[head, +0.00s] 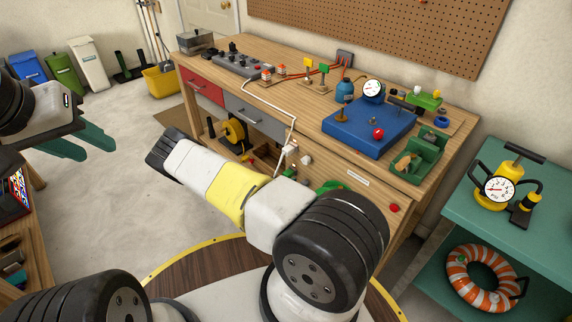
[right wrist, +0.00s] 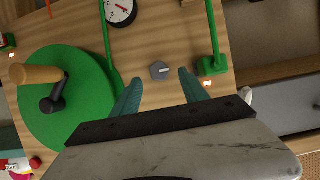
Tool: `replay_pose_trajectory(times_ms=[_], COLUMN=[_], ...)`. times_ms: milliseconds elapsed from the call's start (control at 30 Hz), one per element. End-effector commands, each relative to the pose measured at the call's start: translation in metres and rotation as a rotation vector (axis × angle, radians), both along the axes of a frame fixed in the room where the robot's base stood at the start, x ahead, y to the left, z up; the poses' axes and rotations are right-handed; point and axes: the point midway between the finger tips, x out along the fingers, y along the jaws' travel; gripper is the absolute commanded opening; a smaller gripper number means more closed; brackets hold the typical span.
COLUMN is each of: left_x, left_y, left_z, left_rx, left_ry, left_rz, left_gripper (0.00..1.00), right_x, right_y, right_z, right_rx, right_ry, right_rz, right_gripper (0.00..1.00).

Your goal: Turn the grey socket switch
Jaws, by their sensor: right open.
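A small round grey switch (right wrist: 160,71) with a pale pointer line sits on a wooden panel (right wrist: 172,25) in the right wrist view. My right gripper (right wrist: 158,82) is open. Its teal fingers stand on either side below the switch, with the switch between and just beyond their tips in the picture. I cannot tell whether they touch the panel. In the head view I cannot make out the switch or the right gripper. My left gripper (head: 98,153) is at the left of the head view, its teal fingers apart and empty, away from the bench.
Beside the switch are a green wheel (right wrist: 70,100) with a wooden handle, a white dial (right wrist: 119,10) and green rods. The wooden workbench (head: 205,48) holds a blue base (head: 350,133) and a green tray (head: 432,165). A teal shelf (head: 455,205) stands at right.

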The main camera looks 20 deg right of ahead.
Motion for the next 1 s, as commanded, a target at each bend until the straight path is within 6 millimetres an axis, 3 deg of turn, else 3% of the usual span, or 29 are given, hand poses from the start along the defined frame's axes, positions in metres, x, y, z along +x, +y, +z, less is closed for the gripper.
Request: replay_pose_trajectory(times_ms=[200,533,567,800,1000], left_x=[0.0,0.0,0.0,0.0,0.0], left_y=[0.0,0.0,0.0,0.0,0.0], left_z=[0.0,0.0,0.0,0.0,0.0], left_rx=[0.0,0.0,0.0,0.0,0.0], left_ry=[0.0,0.0,0.0,0.0,0.0], left_rz=[0.0,0.0,0.0,0.0,0.0], left_gripper=[0.36,0.36,0.36,0.36,0.36], right_x=[0.009,0.012,0.012,0.012,0.012], right_y=[-0.023,-0.027,-0.027,-0.026,-0.026], right_z=[-0.01,-0.012,-0.012,-0.012,-0.012], right_rx=[0.001,0.002,0.002,0.002,0.002], right_ry=[0.0,0.0,0.0,0.0,0.004], right_rz=[0.0,0.002,0.001,0.001,0.001], right_gripper=[0.52,0.52,0.5,0.03,0.0])
